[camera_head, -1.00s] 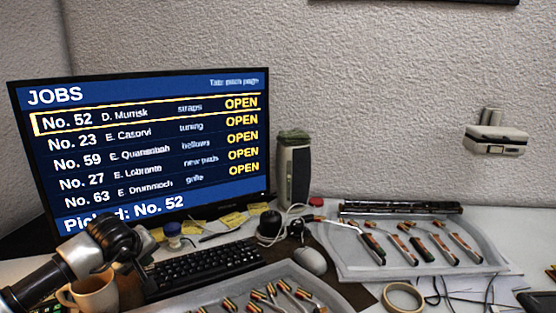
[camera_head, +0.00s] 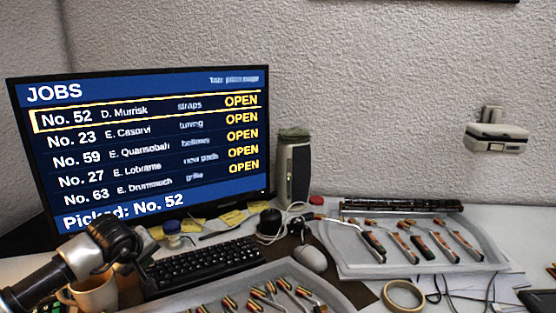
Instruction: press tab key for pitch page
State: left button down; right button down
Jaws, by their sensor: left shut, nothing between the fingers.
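The monitor (camera_head: 150,150) stands at the left and shows a JOBS list with the No. 52 row outlined and "Picked: No. 52" at the bottom. Small blurred text sits at the screen's top right. The black keyboard (camera_head: 205,266) lies in front of the monitor. My left gripper (camera_head: 143,268) is shut and empty at the keyboard's left end; its arm comes in from the lower left. It hides part of the left keys, and I cannot tell whether it touches one. My right gripper is out of view.
A mug (camera_head: 95,294) stands under my left arm. A mouse (camera_head: 311,259) lies right of the keyboard. A tray of parts (camera_head: 350,268) is at the right, and another tray (camera_head: 180,303) is in front. A tape roll (camera_head: 403,296) and a speaker (camera_head: 294,172) stand nearby.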

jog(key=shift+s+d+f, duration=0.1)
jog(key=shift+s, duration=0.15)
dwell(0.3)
pick_arm(q)
jog(key=shift+f, duration=0.15)
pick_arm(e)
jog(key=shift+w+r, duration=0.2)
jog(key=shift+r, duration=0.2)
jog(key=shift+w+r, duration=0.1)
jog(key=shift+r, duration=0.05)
pick_arm(q)
jog(key=shift+f, duration=0.1)
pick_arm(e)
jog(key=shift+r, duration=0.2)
